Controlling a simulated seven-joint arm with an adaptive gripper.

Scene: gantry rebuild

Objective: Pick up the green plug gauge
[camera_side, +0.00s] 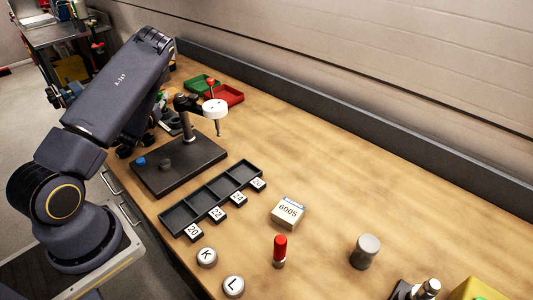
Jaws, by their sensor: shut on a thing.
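I cannot make out a green plug gauge in the side view. A plug gauge with a red handle (280,246) stands upright on the bench at the front middle. My arm rises at the left and bends down behind itself towards the bench's left edge. My gripper cannot be made out there; dark arm parts and clutter cover that spot, and whatever it holds is hidden.
A black stand (184,176) carries a white dial indicator (215,108). In front lie a black compartment tray (212,184), a box marked 6005 (288,211) and round K (207,257) and L (233,286) pieces. A grey cylinder (364,252) stands right. The right-middle bench is clear.

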